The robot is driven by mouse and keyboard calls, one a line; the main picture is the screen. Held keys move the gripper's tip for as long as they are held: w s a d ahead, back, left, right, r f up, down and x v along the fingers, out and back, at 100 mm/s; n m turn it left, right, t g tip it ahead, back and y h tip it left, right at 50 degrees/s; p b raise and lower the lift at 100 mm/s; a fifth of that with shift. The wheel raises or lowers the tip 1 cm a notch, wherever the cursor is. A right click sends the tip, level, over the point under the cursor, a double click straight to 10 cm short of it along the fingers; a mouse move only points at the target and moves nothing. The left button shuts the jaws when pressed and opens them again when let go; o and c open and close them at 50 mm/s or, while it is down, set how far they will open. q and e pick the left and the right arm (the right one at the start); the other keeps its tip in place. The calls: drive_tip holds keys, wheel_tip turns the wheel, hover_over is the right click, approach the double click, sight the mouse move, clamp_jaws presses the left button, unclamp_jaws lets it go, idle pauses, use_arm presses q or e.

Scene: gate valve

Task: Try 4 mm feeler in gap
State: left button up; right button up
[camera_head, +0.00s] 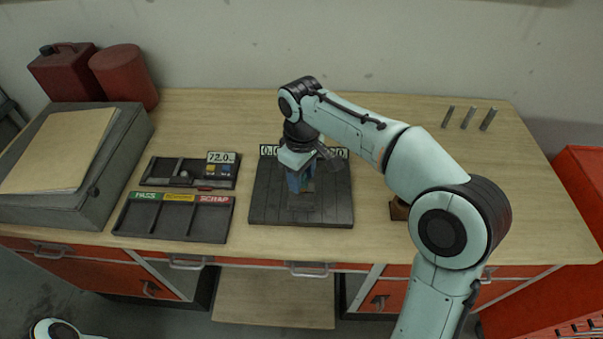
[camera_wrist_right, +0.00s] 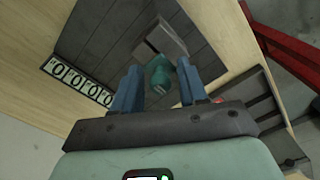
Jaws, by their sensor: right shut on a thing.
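My right gripper (camera_head: 298,182) points down over the dark slatted board in the middle of the bench. In the right wrist view its two blue fingers (camera_wrist_right: 157,80) stand on either side of a teal piece (camera_wrist_right: 158,76), and it is shut on this piece. A grey block (camera_wrist_right: 160,42) lies just beyond the teal piece on the board. In the head view the grey block (camera_head: 301,201) shows below the fingers, partly hidden by them. I cannot tell whether the teal piece touches the block or sits in a gap. My left gripper is out of view.
The dark board (camera_head: 335,205) has white number tiles along its back edge. A tray (camera_head: 178,233) with green, yellow and red labels and a smaller tray with a 72.0 display (camera_head: 221,157) are to the left. Several thin grey pins (camera_head: 468,117) stand at back right.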

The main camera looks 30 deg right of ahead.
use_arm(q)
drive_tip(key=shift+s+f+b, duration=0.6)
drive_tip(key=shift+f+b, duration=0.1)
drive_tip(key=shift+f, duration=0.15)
use_arm(e)
drive_tip(key=shift+f, duration=1.65)
idle(0.8)
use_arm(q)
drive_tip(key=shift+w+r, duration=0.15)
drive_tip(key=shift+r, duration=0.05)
use_arm(e)
drive_tip(key=shift+r, duration=0.25)
idle(0.4)
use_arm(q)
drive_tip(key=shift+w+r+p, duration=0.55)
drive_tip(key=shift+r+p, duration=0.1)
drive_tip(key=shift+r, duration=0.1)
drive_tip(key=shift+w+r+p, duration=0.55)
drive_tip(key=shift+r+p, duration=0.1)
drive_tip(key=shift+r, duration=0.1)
use_arm(e)
drive_tip(key=shift+r, duration=1.8)
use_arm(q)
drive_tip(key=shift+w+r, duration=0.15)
use_arm(e)
drive_tip(key=shift+r, duration=0.15)
